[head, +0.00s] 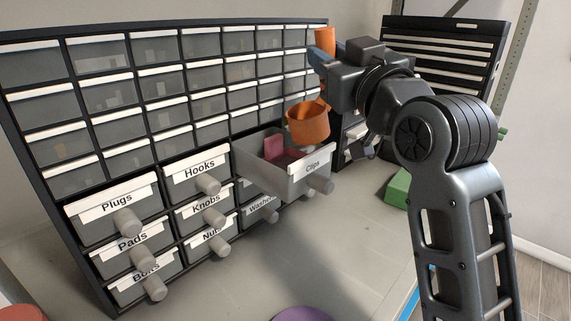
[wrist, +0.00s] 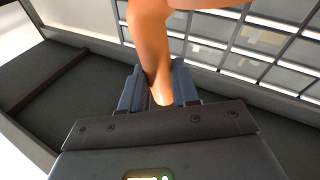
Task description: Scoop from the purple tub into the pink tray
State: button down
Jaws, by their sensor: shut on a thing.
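My gripper (head: 319,62) is shut on the handle of an orange scoop, its blue fingers around it; the wrist view shows the handle between the fingers (wrist: 155,90). The scoop's bowl (head: 309,125) hangs below the gripper, above the open Clips drawer. Its contents cannot be seen. A pink thing, likely the pink tray (head: 275,148), shows partly inside that drawer, left of and below the bowl. A purple round thing, likely the purple tub (head: 302,314), is cut off by the bottom edge of the head view; its inside is hidden.
The grey Clips drawer (head: 310,180) is pulled out of the drawer cabinet (head: 150,149). Other labelled drawers with knobs are shut. A green block (head: 398,188) lies right of the cabinet. A black tool chest (head: 447,47) stands behind my arm. The middle worktop is clear.

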aim_at(333, 25)
notch_tip(333, 25, up, 2)
jog(key=shift+r+p, duration=0.2)
jog(key=shift+p, duration=0.55)
jog(key=shift+r, duration=2.15)
jog(key=shift+a+m+h, duration=0.15)
jog(key=shift+m+h, duration=0.15)
jog(key=shift+m, duration=1.6)
jog(key=shift+h, duration=0.3)
jog(key=shift+s, duration=0.1)
jog(key=s+d+r, duration=0.2)
jog(key=s+r, duration=0.1)
jog(key=s, duration=0.6)
jog(key=shift+s+d, duration=0.2)
jog(key=shift+s, duration=0.1)
